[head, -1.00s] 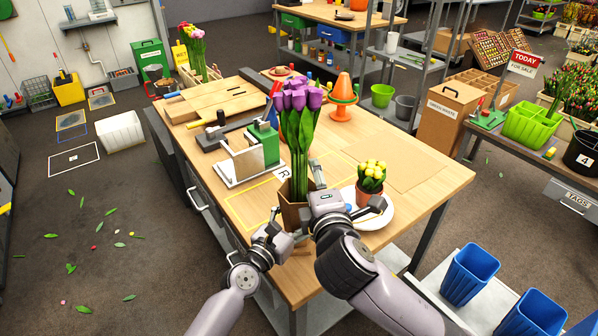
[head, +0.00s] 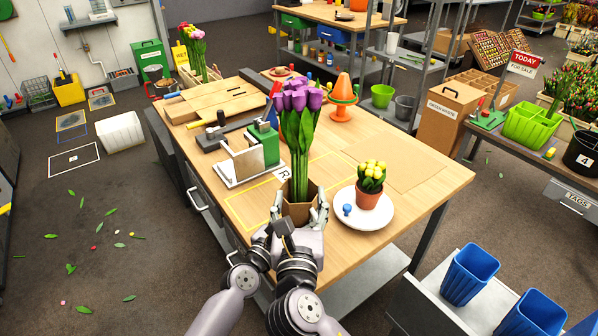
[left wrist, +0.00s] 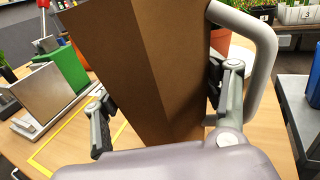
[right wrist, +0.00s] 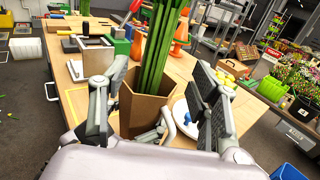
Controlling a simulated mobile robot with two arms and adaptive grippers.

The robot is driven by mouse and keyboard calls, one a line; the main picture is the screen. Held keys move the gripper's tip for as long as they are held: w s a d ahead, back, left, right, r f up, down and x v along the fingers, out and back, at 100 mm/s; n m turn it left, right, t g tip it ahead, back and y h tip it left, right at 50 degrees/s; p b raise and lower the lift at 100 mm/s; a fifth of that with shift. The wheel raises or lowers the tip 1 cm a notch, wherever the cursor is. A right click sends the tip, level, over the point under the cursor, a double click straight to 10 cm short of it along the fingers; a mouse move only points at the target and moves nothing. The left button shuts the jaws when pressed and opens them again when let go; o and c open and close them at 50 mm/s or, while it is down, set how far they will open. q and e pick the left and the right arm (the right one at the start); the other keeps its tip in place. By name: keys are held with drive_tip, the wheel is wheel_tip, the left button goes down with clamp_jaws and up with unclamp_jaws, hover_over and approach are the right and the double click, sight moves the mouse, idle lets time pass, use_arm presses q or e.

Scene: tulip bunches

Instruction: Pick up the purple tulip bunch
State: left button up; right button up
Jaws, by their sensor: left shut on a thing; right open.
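The purple tulip bunch (head: 299,100) stands upright in a brown faceted pot (head: 299,209) near the front edge of the workbench. In the right wrist view its green stems (right wrist: 164,45) rise from the brown pot (right wrist: 143,108), with the blooms out of frame. My left gripper (head: 264,246) is low at the pot; in the left wrist view its fingers are shut on the brown pot (left wrist: 150,70). My right gripper (head: 300,207) is open, with one finger on each side of the pot. Contact of the right fingers is unclear.
A white plate (head: 378,217) with a small yellow tulip pot (head: 368,198) and a blue knob stands to the right. A green and grey fixture (head: 245,162) is to the left. The bench's right side has free room.

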sight(299, 176)
drive_tip(key=w, duration=0.3)
drive_tip(key=shift+w, duration=0.35)
drive_tip(key=shift+w+a+r, duration=0.1)
drive_tip(key=shift+w+r, duration=0.05)
drive_tip(key=shift+w, duration=1.25)
drive_tip(key=shift+w+r, duration=0.1)
drive_tip(key=shift+w, duration=1.25)
clamp_jaws()
